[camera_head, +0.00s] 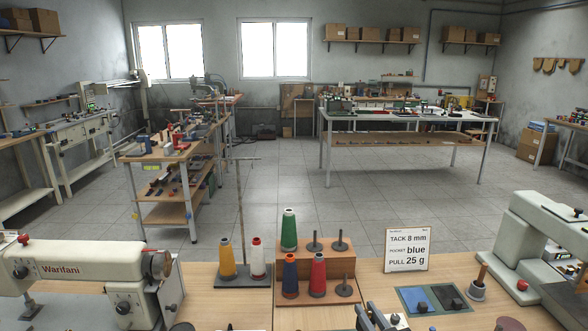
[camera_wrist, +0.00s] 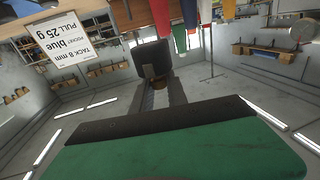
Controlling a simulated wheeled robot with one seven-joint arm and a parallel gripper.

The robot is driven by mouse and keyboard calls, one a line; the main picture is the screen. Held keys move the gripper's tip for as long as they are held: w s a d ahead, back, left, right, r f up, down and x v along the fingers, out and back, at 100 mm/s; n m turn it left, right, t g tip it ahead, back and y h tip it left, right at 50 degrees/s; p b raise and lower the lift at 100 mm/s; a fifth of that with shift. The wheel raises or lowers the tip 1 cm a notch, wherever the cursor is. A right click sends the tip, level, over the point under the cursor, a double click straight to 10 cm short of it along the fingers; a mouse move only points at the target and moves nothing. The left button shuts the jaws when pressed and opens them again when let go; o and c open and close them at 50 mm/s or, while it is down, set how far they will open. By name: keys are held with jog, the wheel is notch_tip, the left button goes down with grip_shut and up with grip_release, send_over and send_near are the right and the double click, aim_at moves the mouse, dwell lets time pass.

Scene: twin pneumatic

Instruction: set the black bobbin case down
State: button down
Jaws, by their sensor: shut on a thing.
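My gripper (camera_head: 372,318) shows at the bottom edge of the head view, low over the front bench, its lower part cut off. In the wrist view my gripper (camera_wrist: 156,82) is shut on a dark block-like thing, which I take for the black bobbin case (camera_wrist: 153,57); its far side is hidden. In the head view I cannot make out the held case clearly. A flat mat (camera_head: 408,304) lies right of the gripper, with a blue square (camera_head: 420,294) on its left half and a black square (camera_head: 452,298) on its right half.
A sign (camera_head: 407,249) reads TACK 8 mm, POCKET blue, PULL 25 g. A wooden thread stand (camera_head: 340,262) with spools is to the left. A cream sewing machine (camera_head: 545,240) stands right, another (camera_head: 75,262) left.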

jog(key=s+d+m+h+b, duration=0.35)
jog(key=d+h, duration=0.25)
jog(key=d, duration=0.9)
jog(key=s+d+r+m+g+h+b, duration=0.1)
jog(key=s+d+r+m+h+b, duration=0.15)
jog(key=s+d, duration=0.35)
jog(key=s+d+r+m+h+b, duration=0.1)
jog(key=s+d+r+h+b, duration=0.2)
jog(key=d, duration=0.6)
jog(key=a+f+n+t+y+p, duration=0.1)
jog(key=a+f+y, duration=0.1)
jog(key=a, duration=0.4)
jog(key=shift+w+n+y+p, duration=0.3)
jog(key=shift+w+y, duration=0.05)
jog(key=shift+y, duration=0.2)
